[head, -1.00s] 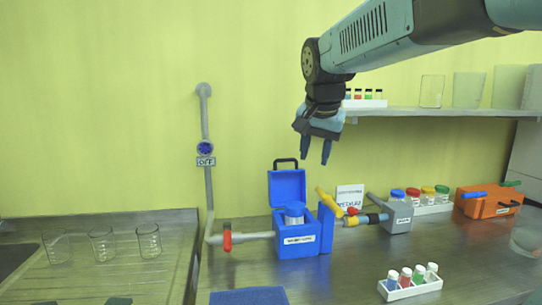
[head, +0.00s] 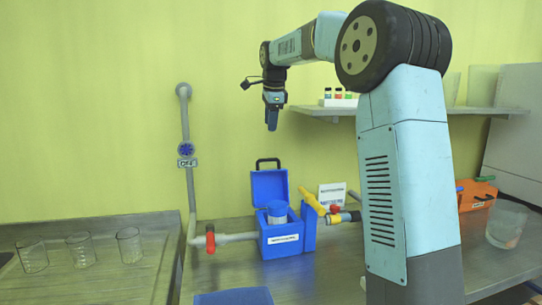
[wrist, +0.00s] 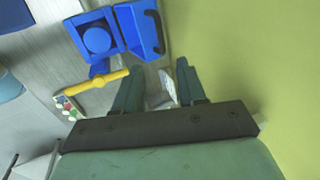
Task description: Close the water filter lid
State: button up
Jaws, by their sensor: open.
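The water filter is a blue box (head: 283,241) on the bench with a white label on its front. Its blue lid (head: 269,186) stands upright at the back, open, with a dark handle (head: 268,163) on top. A blue round cartridge (head: 278,209) sits inside the box. My gripper (head: 272,125) is in the air above the lid, pointing down, apart from it. In the wrist view my gripper's fingers (wrist: 154,88) are open and empty. The lid (wrist: 139,28) and its handle (wrist: 153,26) lie ahead of the fingers, with the box (wrist: 93,38) at their left.
A yellow handle (head: 313,201) sticks up right of the box. A grey pipe with a red valve (head: 210,240) joins its left side. A shelf (head: 400,112) with vials is at the right. Glass beakers (head: 79,250) stand at the left. My arm hides part of the right bench.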

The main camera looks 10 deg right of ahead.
jog(key=x, duration=1.3)
jog(key=shift+f, duration=0.3)
grip_shut()
jog(key=shift+d, duration=0.35)
